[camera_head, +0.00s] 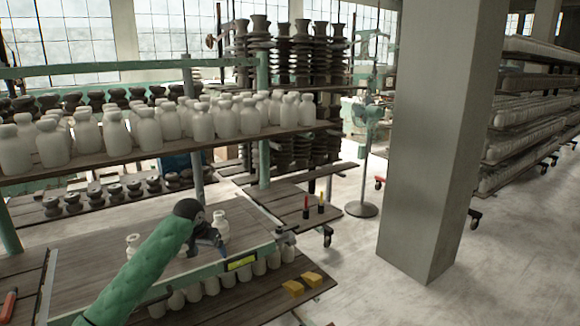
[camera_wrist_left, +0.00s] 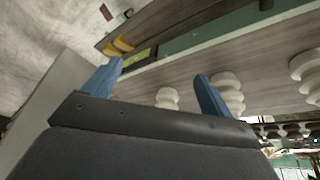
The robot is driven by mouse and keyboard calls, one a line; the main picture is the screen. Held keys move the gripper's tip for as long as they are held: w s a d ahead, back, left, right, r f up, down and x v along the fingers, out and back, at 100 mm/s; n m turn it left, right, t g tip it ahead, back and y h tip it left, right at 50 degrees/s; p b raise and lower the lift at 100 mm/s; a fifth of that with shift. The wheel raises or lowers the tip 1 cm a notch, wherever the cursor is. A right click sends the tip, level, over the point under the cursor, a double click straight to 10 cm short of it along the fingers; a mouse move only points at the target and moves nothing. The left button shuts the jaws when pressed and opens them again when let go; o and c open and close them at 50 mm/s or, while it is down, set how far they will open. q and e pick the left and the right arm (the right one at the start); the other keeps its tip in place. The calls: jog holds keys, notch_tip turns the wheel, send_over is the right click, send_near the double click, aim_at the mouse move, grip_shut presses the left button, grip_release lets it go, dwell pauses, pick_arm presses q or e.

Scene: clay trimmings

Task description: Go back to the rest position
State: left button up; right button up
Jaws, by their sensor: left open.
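My left arm, with a green padded sleeve, reaches in from the lower left in the head view. White ribbed pieces (camera_wrist_left: 228,92) on the shelf show behind and to the right of the fingers. My right gripper is not in view.
The shelf rack (camera_head: 90,240) surrounds the arm, with white bottles (camera_head: 147,128) on the upper board.

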pick_arm(q)
jog(key=s+d+f, duration=0.2)
jog(key=s+f, duration=0.5)
jog(key=f, duration=0.5)
jog(key=s+d+f+g, duration=0.1)
jog(key=s+d+f, duration=0.2)
jog(key=s+f, duration=0.65)
jog(key=s+d+f, duration=0.2)
jog(key=s+f, duration=0.3)
jog(key=f, duration=1)
jog(key=s+f, duration=0.7)
jog(key=s, duration=0.6)
jog(key=s+d+f+g, duration=0.1)
jog(key=s+f, duration=0.6)
jog(key=s, duration=0.6)
jog(key=s+d+f+g, duration=0.1)
jog(key=s+f, duration=0.6)
jog(key=s, duration=0.6)
jog(key=shift+f+y, duration=0.2)
jog(key=shift+y, duration=0.1)
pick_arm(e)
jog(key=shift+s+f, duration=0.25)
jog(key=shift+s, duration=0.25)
